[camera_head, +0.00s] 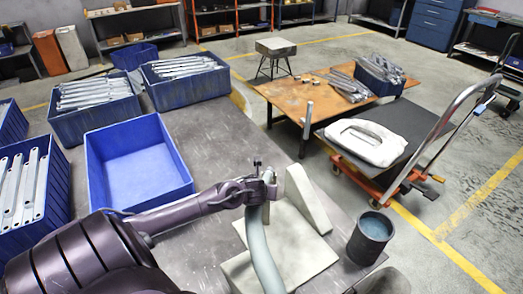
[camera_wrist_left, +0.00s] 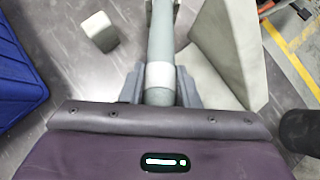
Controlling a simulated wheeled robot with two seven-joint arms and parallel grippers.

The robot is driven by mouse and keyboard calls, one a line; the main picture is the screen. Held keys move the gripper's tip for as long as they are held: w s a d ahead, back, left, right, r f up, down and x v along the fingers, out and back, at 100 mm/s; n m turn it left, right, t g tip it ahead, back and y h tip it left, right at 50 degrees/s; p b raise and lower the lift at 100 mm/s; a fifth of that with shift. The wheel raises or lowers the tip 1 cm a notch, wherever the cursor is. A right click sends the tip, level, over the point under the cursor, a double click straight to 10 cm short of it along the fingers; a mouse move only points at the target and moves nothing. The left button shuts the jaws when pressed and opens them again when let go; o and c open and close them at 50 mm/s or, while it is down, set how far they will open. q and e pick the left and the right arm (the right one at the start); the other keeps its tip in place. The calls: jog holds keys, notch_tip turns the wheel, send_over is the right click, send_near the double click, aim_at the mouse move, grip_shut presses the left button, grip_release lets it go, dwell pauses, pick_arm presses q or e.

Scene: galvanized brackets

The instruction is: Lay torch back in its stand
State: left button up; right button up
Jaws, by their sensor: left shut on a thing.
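My left gripper (camera_head: 258,188) is shut around the torch, a grey-green tube (camera_head: 262,248) that curves down toward the bottom edge in the head view. In the left wrist view the torch (camera_wrist_left: 160,45) runs away from between the fingers (camera_wrist_left: 159,88), with a pale band near the grip. A pale stand-like piece with an upright wedge (camera_head: 311,200) and a flat plate (camera_head: 238,274) is on the table beside and below the torch. The wedge also shows right of the torch in the wrist view (camera_wrist_left: 225,45). I cannot tell whether torch and stand touch. My right gripper is not in view.
A dark cup with blue inside (camera_head: 371,238) stands at the table's right edge. An empty blue bin (camera_head: 180,193) is left of the gripper. Blue bins of metal brackets (camera_head: 97,118) stand behind and left. A small pale block (camera_wrist_left: 99,30) shows left of the torch.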

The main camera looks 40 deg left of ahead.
pick_arm(q)
jog(key=o, duration=0.9)
jog(key=shift+s+f, duration=0.1)
jog(key=shift+d, duration=0.15)
jog(key=shift+o, duration=0.5)
jog(key=shift+s+d+r, duration=0.1)
jog(key=shift+r, duration=0.2)
jog(key=shift+o, duration=0.2)
jog(key=v, duration=0.6)
jog(key=shift+s, duration=0.25)
jog(key=shift+d+r, duration=0.1)
jog(key=shift+r, duration=0.4)
jog(key=shift+s, duration=0.1)
